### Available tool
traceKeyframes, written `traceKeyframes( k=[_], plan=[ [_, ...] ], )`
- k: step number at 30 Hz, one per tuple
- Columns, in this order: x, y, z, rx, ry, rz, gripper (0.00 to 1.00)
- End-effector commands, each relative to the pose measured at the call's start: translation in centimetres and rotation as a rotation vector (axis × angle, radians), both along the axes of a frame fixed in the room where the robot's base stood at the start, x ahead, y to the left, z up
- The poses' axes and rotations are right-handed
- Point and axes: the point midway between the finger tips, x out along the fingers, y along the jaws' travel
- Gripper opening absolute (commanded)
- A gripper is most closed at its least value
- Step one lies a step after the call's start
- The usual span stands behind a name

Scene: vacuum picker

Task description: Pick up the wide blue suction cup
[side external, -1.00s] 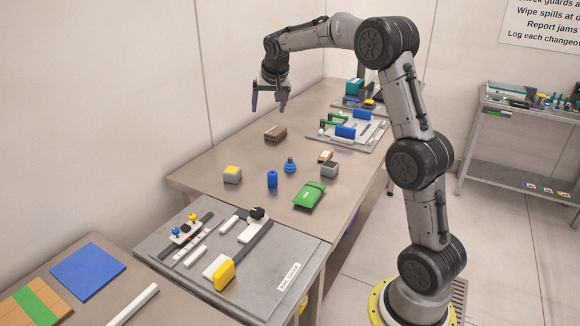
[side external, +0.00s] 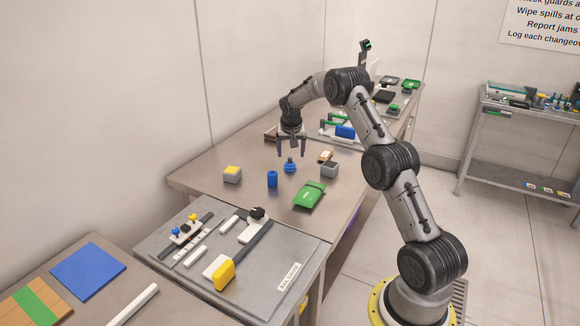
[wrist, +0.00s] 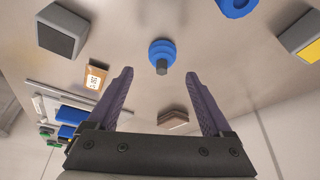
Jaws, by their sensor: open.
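The wide blue suction cup (side external: 290,166) stands upright on the table, with a broad blue base and a narrower dark top. In the wrist view the suction cup (wrist: 162,54) lies beyond the fingertips, centred between them. My gripper (side external: 291,154) is open and empty, its fingers pointing down just above and around the cup's top in the side view. The wrist view also shows my gripper (wrist: 160,80) with its two purple fingers apart. I cannot tell exactly how high the fingertips are above the cup.
A blue cylinder (side external: 272,179) stands left of the cup. A grey block (side external: 329,171), a tan labelled box (side external: 325,156) and a green pouch (side external: 309,195) lie to the right. A yellow-topped grey block (side external: 232,174) is farther left. A brown box (wrist: 173,120) shows between the fingers.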

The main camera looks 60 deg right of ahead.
Motion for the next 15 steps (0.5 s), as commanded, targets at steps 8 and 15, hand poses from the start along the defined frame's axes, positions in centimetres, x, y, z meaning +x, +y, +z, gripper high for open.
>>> traceKeyframes(
  k=[8,15],
  plan=[
    [0.7,-0.9,-2.2,0.001,0.002,0.0,0.84],
    [1.4,-1.9,-4.6,0.0,0.0,0.0,0.84]
  ],
)
